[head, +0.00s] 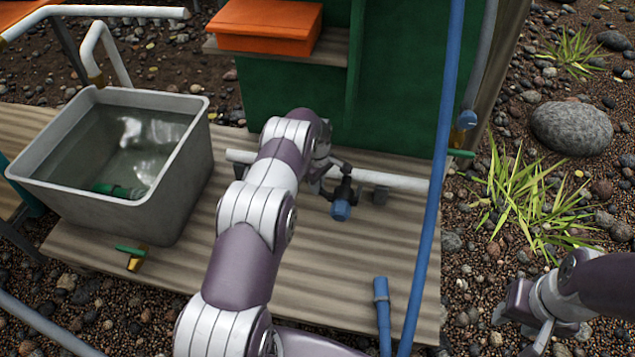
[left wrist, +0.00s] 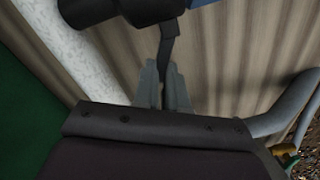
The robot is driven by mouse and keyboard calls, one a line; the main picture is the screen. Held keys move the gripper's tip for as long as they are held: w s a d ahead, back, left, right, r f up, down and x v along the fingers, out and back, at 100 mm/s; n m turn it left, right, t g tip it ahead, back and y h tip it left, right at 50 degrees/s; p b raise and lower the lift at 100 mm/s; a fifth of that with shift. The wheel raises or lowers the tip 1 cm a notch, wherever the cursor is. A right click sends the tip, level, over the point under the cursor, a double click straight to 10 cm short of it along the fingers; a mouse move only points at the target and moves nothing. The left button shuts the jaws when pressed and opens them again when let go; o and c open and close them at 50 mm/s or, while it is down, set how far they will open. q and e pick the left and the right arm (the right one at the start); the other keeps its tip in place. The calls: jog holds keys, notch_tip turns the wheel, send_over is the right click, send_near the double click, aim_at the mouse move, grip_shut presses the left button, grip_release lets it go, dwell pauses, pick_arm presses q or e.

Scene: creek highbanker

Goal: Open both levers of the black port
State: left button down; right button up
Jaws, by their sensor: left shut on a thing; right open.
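The black port (head: 346,192) sits on the white pipe (head: 400,181) over the ribbed deck, with a blue end (head: 340,211) facing the front. In the left wrist view, the black port (left wrist: 135,8) is at the top edge and one black lever (left wrist: 168,42) reaches from it to my fingers. My left gripper (left wrist: 165,82) is shut on that lever. In the head view, my left gripper (head: 326,178) is at the left side of the port, partly hidden by my arm. The other lever is not clear. My right gripper (head: 522,325) is open and empty over the gravel at right.
A grey water tub (head: 187,190) stands on the deck (head: 320,285) at left. A blue hose (head: 438,150) runs down the right side, and a loose blue hose end (head: 381,300) stands near the front. A green panel (head: 400,70) is behind the port.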

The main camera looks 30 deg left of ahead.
pick_arm(q)
jog(key=shift+s, duration=0.1)
jog(key=c, duration=1.5)
grip_release()
jog(key=shift+o, duration=0.2)
notch_tip(320, 180, up, 13)
jog(key=p, duration=0.5)
jog(key=shift+f+p, duration=0.2)
jog(key=shift+p, duration=0.1)
